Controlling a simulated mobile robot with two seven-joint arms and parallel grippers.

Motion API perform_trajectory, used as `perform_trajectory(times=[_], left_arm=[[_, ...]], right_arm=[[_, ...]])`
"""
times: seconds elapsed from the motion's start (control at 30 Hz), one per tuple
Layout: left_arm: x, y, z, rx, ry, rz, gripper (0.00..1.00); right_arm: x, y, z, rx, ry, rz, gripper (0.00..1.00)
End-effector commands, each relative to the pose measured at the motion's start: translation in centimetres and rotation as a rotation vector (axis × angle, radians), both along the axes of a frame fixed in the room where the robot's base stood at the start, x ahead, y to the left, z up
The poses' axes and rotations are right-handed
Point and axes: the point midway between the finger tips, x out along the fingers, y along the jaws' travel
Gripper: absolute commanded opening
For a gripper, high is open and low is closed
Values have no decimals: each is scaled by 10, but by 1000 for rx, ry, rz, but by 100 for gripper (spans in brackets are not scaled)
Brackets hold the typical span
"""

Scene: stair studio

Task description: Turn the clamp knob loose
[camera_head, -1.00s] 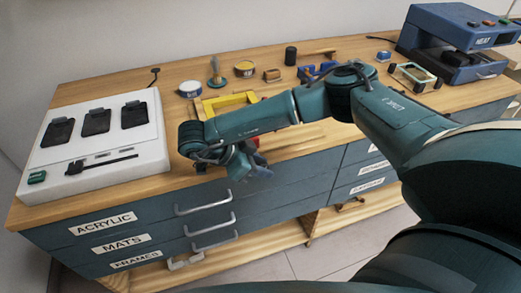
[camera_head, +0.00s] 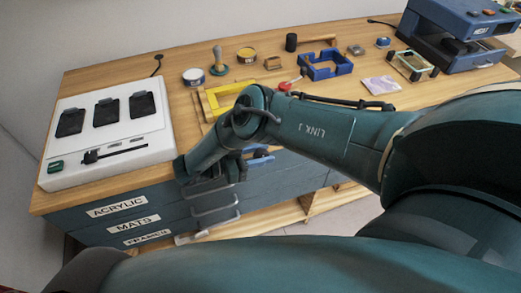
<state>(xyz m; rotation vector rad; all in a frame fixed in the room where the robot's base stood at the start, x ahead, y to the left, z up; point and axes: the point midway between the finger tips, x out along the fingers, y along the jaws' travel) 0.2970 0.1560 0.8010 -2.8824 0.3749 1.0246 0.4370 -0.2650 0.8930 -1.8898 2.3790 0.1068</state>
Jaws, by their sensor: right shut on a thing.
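My right arm crosses in front of the counter, folded more steeply at the elbow. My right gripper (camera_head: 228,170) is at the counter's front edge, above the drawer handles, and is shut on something. My own arm hides most of the contact. The thing held appears to be the clamp knob, but its shape cannot be made out. A small blue part (camera_head: 259,154) shows just right of the gripper at the edge; I cannot tell whether it belongs to the clamp. My left gripper is not in view.
A yellow frame (camera_head: 213,103) lies on the counter behind my arm. A blue jig (camera_head: 326,64) and a small red part (camera_head: 285,87) are near it. The white panel (camera_head: 140,142) stands left, the blue heat press (camera_head: 437,34) at the right.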

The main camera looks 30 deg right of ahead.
Motion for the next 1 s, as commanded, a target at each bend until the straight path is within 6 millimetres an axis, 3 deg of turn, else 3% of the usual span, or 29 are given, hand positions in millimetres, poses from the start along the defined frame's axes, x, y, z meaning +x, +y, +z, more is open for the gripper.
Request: perform_trajectory(times=[0.03, 0.6, 0.63, 0.77, 1.0], left_arm=[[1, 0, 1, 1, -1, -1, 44], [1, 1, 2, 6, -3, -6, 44], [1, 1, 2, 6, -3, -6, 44], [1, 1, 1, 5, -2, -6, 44], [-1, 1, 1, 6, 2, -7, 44]], right_arm=[[-7, 3, -4, -3, 23, -5, 8], [-8, 3, -5, -19, 31, -9, 8], [-8, 3, -5, -20, 31, -9, 33], [-7, 2, -5, -19, 29, -9, 44], [-6, 1, -4, -20, 23, -9, 44]])
